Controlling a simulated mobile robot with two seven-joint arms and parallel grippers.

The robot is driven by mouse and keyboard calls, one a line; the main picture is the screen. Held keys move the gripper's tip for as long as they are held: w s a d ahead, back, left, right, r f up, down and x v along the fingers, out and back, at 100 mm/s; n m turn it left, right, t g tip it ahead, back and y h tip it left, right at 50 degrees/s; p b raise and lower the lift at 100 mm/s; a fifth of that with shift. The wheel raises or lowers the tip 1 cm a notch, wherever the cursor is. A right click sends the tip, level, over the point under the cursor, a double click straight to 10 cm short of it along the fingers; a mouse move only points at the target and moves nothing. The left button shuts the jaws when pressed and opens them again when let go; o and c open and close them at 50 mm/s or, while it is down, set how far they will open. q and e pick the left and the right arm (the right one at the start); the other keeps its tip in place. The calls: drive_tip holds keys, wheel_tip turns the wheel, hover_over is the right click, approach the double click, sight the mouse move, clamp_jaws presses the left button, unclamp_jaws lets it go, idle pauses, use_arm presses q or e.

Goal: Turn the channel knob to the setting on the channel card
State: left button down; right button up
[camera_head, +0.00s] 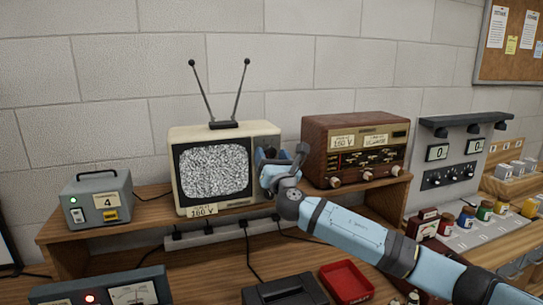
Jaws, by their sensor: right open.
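A cream television (237,136) with two antennae stands on the wooden shelf, its screen (214,169) full of grey static. My right gripper (272,158) is open at the right side of the television's front, over its control strip. The gripper hides most of that strip, so I cannot make out the channel knob or its setting, nor whether the fingers touch it. A card reading 4 (108,202) is on the front of a grey box (99,191) left of the television. My left gripper is not in view.
A brown wooden radio (352,121) with several knobs stands close to the right of the television and my right arm. A red tray (346,283) and a dark device (284,291) lie on the bench below.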

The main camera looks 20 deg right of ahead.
drive_tip(key=c, duration=0.9)
drive_tip(key=shift+m, duration=0.3)
